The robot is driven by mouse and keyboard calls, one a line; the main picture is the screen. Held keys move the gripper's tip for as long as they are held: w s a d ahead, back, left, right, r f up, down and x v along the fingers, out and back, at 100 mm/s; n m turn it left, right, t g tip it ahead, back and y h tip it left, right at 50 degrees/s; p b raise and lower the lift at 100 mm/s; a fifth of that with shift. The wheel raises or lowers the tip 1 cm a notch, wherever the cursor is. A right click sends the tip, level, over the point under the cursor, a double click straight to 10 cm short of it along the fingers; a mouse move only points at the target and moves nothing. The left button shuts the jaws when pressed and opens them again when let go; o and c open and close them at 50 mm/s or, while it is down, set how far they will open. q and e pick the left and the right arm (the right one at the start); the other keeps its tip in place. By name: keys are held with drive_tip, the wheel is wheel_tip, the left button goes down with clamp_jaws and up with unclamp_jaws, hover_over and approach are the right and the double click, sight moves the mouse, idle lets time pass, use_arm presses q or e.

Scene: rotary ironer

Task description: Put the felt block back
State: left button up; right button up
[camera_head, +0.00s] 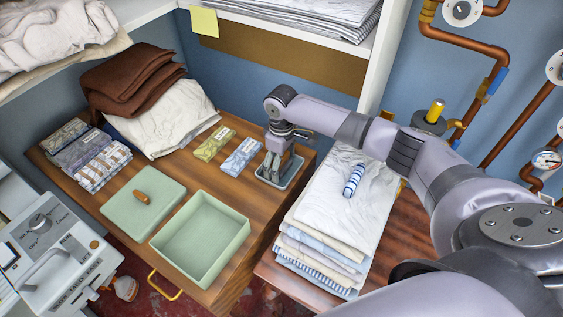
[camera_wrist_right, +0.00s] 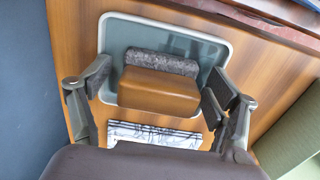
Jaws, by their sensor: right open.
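The felt block (camera_wrist_right: 158,90) shows in the right wrist view as a tan-brown body with a dark grey fuzzy strip (camera_wrist_right: 162,62) along one side. It sits in a shallow grey-blue tray (camera_wrist_right: 212,48), which also shows in the head view (camera_head: 262,177) on the wooden counter. My right gripper (camera_head: 275,164) is over the tray, pointing down. In the wrist view its open fingers (camera_wrist_right: 157,92) stand on either side of the block, with gaps showing between them and it. In the head view the gripper hides the block. My left gripper is not in view.
Two folded cloth packets (camera_head: 214,143) (camera_head: 241,157) lie left of the tray. An open green box (camera_head: 202,237) and its knobbed lid (camera_head: 143,203) are in front. A linen stack (camera_head: 335,215) with a striped roll (camera_head: 354,180) stands to the right.

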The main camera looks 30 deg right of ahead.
wheel_tip(320, 180, up, 12)
drive_tip(key=shift+r+b, duration=0.15)
drive_tip(key=shift+b, duration=0.6)
